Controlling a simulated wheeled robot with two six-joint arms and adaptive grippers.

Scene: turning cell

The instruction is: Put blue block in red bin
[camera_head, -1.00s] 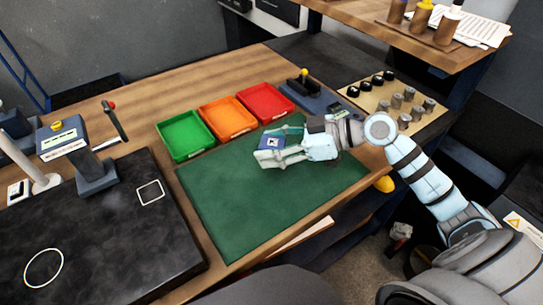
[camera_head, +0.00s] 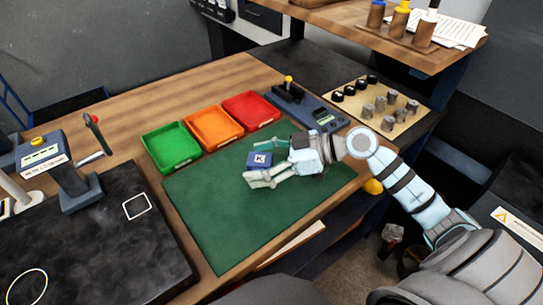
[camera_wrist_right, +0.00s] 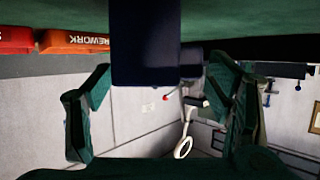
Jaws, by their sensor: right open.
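The blue block (camera_head: 259,160), with a white-marked label on its face, is at the green mat and between the fingers of my right gripper (camera_head: 262,163). That gripper is open, one finger on each side of the block. In the right wrist view the block is a dark navy shape (camera_wrist_right: 146,45) at the top middle, with gaps to both fingers of the gripper (camera_wrist_right: 160,112). The red bin (camera_head: 251,121) stands behind the mat, the rightmost of three bins. It looks empty. My left gripper is not in view.
The orange bin (camera_head: 214,141) and green bin (camera_head: 172,166) stand left of the red bin. A grey device with a yellow-topped lever (camera_head: 288,90) is right of the red bin. The front of the green mat (camera_head: 222,225) is clear.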

